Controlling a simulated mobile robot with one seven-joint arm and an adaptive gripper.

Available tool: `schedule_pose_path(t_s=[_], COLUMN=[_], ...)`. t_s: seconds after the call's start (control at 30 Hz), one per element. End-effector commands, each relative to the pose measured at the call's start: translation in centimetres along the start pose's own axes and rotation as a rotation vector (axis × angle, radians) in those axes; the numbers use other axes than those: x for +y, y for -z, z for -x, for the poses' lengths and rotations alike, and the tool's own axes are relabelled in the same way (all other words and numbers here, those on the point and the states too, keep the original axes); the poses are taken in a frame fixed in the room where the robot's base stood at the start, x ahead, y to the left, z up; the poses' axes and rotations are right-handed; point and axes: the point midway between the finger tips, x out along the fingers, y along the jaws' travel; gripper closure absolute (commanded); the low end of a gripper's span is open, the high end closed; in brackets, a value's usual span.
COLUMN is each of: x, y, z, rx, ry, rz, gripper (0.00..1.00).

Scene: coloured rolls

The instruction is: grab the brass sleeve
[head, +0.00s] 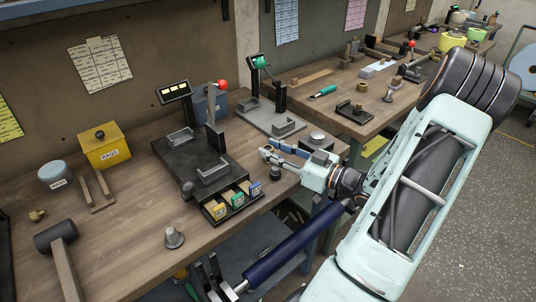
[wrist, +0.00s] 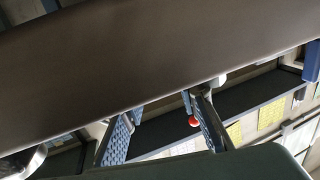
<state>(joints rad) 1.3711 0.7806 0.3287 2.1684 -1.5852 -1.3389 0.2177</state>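A small brass-coloured piece (head: 38,215) lies on the near workbench at the far left in the head view. It may be the brass sleeve, but it is too small to tell its shape. My gripper (head: 272,149) is over the right part of that bench, far from this piece, near the black fixture. In the wrist view my gripper (wrist: 160,118) has its two blue-padded fingers apart, with nothing held between them. No brass piece shows in the wrist view.
The wood left of the bins is mostly clear. A dark brown surface (wrist: 160,65) fills much of the wrist view.

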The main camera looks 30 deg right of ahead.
Motion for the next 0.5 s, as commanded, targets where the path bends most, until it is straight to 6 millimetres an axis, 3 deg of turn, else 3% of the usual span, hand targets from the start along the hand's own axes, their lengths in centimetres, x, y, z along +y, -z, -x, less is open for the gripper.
schedule_pose_path(t_s=[0.17,0.4,0.5], x=[0.01,0.01,0.01], y=[0.01,0.01,0.04], z=[0.0,0.02,0.02], rx=[0.0,0.0,0.001], ry=[0.0,0.0,0.0], rz=[0.0,0.0,0.001], gripper=[0.72,0.97,1.0])
